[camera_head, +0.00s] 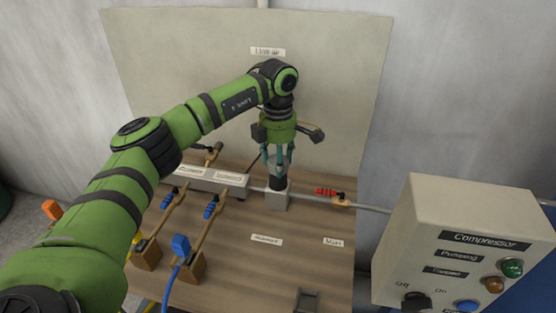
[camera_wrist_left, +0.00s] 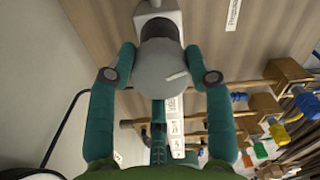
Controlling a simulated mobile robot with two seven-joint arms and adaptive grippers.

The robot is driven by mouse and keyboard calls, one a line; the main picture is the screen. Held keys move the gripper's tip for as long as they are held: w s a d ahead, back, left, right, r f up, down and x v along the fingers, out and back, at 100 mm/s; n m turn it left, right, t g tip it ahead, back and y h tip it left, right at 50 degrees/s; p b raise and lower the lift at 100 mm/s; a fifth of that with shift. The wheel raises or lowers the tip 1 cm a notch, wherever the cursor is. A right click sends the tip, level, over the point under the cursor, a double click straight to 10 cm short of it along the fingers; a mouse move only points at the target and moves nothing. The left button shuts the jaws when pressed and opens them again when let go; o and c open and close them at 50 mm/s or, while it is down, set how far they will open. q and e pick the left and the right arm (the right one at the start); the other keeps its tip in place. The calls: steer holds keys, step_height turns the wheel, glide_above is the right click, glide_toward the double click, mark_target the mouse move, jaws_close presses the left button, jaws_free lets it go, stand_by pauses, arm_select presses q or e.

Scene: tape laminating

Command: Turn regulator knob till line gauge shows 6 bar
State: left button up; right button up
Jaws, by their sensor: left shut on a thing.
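My left gripper (camera_head: 278,166) reaches down from above onto the regulator on the wooden board. In the head view the dark knob (camera_head: 278,183) shows just below the fingertips, on the grey regulator body (camera_head: 276,201). A line label (camera_head: 267,51) is on the upright back panel. The line gauge's dial does not show; my left arm covers the panel below the label.
The compressor box (camera_head: 455,225) with switch and lamps stands at the right. A pipe (camera_head: 372,208) runs from it past a red-handled valve (camera_head: 327,192) to the regulator. A grey manifold (camera_head: 212,182) and several blue-fitted wooden stands (camera_head: 193,262) lie left.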

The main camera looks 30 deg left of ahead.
stand_by(0.5)
arm_select(q)
steer(key=o, duration=1.1)
steer(key=shift+o, duration=0.2)
step_height(320, 180, up, 12)
